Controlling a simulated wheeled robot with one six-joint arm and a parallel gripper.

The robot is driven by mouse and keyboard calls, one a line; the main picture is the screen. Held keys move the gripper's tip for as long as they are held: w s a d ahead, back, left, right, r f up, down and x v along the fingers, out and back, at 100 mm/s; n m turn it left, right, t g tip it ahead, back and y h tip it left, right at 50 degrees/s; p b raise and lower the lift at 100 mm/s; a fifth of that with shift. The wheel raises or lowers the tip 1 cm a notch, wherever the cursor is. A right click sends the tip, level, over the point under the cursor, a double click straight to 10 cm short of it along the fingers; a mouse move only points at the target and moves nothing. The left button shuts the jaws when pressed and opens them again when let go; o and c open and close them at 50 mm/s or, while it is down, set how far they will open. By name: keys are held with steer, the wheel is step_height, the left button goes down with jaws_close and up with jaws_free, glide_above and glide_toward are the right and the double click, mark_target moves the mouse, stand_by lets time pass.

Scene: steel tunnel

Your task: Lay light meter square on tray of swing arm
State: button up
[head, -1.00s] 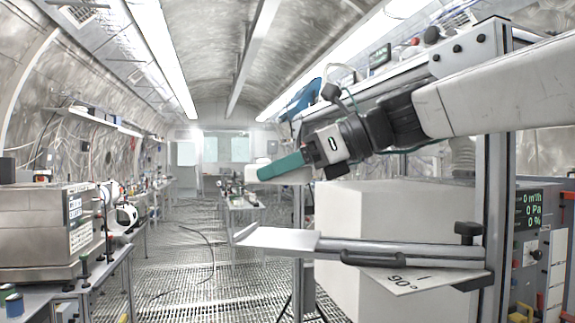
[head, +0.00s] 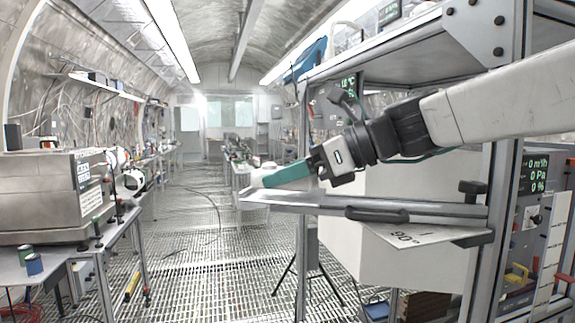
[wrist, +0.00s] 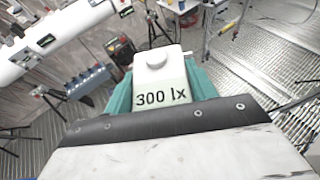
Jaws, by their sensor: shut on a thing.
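The light meter (wrist: 161,84) is a pale block with a round white dome and "300 lx" on its face. In the wrist view it sits between the teal fingers of my gripper (wrist: 160,90), which is shut on it. In the head view my gripper (head: 284,175) points left, and the meter is mostly hidden by the near finger. The swing arm's tray (head: 268,199) is a flat silver plate just below the fingers in the picture; I cannot tell the exact gap. The arm (head: 440,209) carries a black handle (head: 376,214).
A plate marked 90° (head: 425,235) lies under the swing arm. A black knob (head: 472,190) stands by the metal upright (head: 504,185). A large white box (head: 425,255) is behind the arm.

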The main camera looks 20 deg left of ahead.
steer(key=shift+f, duration=0.5)
stand_by(0.4)
steer(key=o, duration=1.1)
steer(key=shift+o, duration=0.2)
steer(key=shift+d, duration=0.1)
